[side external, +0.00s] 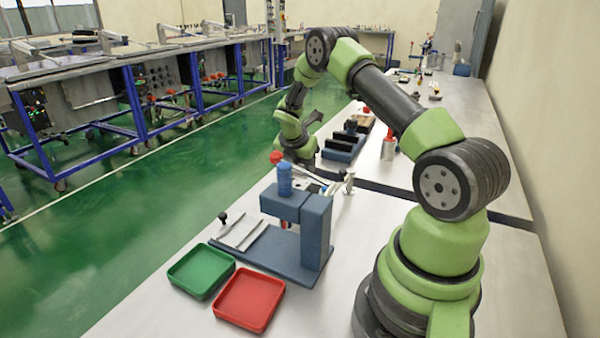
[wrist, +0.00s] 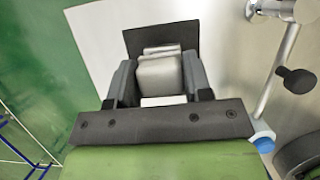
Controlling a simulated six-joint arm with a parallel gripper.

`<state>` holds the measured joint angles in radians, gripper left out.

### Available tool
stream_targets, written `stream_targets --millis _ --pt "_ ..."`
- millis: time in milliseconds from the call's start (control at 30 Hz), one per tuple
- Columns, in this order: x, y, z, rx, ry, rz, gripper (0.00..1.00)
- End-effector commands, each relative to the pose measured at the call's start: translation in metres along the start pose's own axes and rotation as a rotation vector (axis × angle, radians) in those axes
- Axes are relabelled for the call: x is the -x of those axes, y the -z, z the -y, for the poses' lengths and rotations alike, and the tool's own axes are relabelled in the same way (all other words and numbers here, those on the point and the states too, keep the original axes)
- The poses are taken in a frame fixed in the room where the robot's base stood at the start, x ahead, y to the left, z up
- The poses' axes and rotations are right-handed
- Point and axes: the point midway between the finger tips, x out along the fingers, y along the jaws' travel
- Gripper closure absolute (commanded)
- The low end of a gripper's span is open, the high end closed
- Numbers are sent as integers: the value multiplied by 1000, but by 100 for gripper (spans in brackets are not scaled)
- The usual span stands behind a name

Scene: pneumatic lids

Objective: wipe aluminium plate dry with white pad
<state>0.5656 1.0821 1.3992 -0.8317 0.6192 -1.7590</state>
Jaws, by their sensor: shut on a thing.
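I cannot clearly identify the aluminium plate; part of the surface under the gripper is hidden. In the side view, the end of my arm reaches down behind the blue press, and its fingers and pad cannot be made out.
The blue press (side external: 317,235) stands on the bench near my arm. A green tray (side external: 201,271) and a red tray (side external: 249,299) lie in front. A dark block rack (side external: 343,147) stands farther back. A metal rod with a black knob (wrist: 296,80) is at right in the wrist view.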

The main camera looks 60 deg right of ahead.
Motion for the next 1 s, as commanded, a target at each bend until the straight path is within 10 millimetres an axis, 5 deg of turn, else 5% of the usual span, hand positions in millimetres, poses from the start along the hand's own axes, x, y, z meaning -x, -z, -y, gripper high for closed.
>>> stream_targets --millis 1000 --pt "52 -22 0 1 -2 1 76"
